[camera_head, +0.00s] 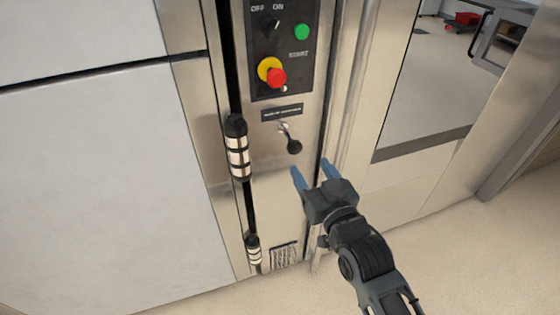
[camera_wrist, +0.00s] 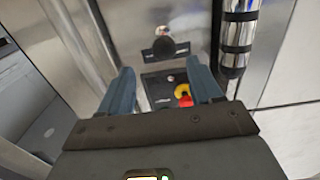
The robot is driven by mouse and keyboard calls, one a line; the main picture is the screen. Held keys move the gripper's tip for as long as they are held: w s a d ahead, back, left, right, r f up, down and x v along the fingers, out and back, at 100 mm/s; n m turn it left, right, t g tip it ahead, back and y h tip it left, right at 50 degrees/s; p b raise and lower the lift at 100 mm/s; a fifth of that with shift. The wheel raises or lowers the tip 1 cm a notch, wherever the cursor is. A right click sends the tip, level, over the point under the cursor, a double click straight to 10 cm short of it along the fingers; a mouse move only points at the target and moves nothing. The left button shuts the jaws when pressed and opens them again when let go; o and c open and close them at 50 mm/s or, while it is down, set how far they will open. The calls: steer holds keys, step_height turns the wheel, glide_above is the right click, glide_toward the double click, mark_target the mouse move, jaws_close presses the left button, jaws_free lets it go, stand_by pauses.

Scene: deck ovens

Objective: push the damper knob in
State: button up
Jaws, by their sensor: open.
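The damper knob (camera_head: 294,147) is a small black ball on a short metal stem that sticks out from the steel panel, below a dark label plate (camera_head: 282,113). My gripper (camera_head: 312,171) is below and to the right of the knob in the head view, with its two blue fingers apart and nothing between them. In the wrist view the knob (camera_wrist: 163,48) appears beyond the fingertips, near the top middle, in front of the label plate. The fingers of my gripper (camera_wrist: 162,78) stand apart there. I see no contact with the knob.
A control panel with a red stop button (camera_head: 276,77), a green button (camera_head: 302,32) and a black switch (camera_head: 270,24) sits above the knob. A vertical hinge (camera_head: 238,150) stands just left of it. A grille (camera_head: 284,257) is low on the panel.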

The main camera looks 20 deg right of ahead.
mark_target(296, 149)
steer(key=w, duration=0.8)
steer(key=shift+w+a+r+p, duration=0.25)
steer(key=shift+w+a+p, duration=0.05)
steer(key=shift+w, duration=0.1)
jaws_close()
stand_by(0.3)
